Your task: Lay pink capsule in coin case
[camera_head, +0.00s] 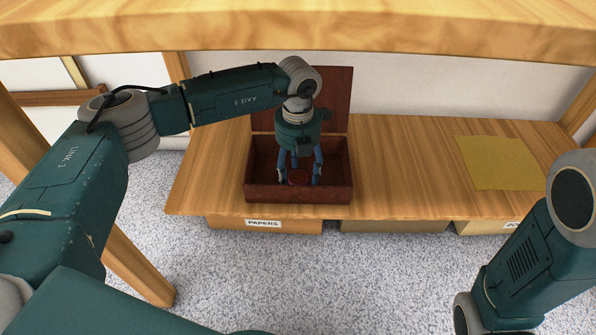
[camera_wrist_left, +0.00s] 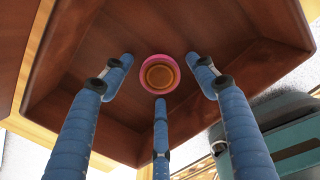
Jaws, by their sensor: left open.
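The coin case (camera_head: 298,193) is a dark red-brown wooden box on the wooden desk, with its lid (camera_head: 335,100) standing open at the back. My left gripper (camera_head: 302,178) points down into the case, its blue fingers spread open. The pink capsule (camera_wrist_left: 159,73) shows in the left wrist view as a round pink rim around an orange-brown middle. It appears to be on the case floor, between the three fingers, with gaps around it. In the head view only a small reddish ring of the capsule (camera_head: 298,177) shows between the fingers. My right gripper is out of view.
A yellow-olive sheet (camera_head: 498,163) lies at the right of the desk (camera_head: 405,160). The desk between case and sheet is clear. A shelf (camera_head: 300,25) runs overhead. A bin labelled PAPERS (camera_head: 263,225) and other bins sit under the desk's front edge.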

